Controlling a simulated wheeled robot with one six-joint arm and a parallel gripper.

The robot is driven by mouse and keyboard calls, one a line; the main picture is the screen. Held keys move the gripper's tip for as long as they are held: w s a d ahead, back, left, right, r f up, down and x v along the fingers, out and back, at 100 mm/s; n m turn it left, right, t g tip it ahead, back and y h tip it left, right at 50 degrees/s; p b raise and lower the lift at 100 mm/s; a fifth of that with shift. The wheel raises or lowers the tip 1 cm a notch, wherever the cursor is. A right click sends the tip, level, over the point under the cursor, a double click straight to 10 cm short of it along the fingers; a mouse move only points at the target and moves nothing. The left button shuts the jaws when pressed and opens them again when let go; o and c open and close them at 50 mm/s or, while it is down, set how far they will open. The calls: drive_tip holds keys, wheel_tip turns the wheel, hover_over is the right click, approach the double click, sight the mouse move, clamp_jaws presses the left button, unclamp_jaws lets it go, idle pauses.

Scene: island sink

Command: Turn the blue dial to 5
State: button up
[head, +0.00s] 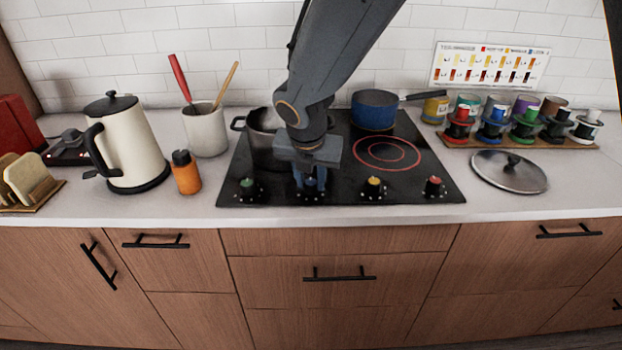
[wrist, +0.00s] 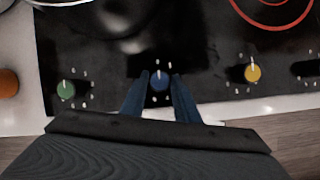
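The blue dial (wrist: 159,81) is the second from the left in the row of dials along the front of the black cooktop (head: 340,191). In the wrist view its white pointer line points roughly toward the top of the picture. The small digits around it are too blurred to read. My gripper (wrist: 159,80) is over the dial, with one blue finger on each side of it. I cannot tell whether the fingers touch the dial. In the head view my gripper (head: 311,180) hides part of the blue dial (head: 311,185).
A dark pot (head: 262,140) stands behind my gripper, and a blue pan (head: 375,112) stands back right. The orange bottle (head: 186,175) is left of the cooktop.

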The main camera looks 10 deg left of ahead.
drive_tip(key=c, duration=0.5)
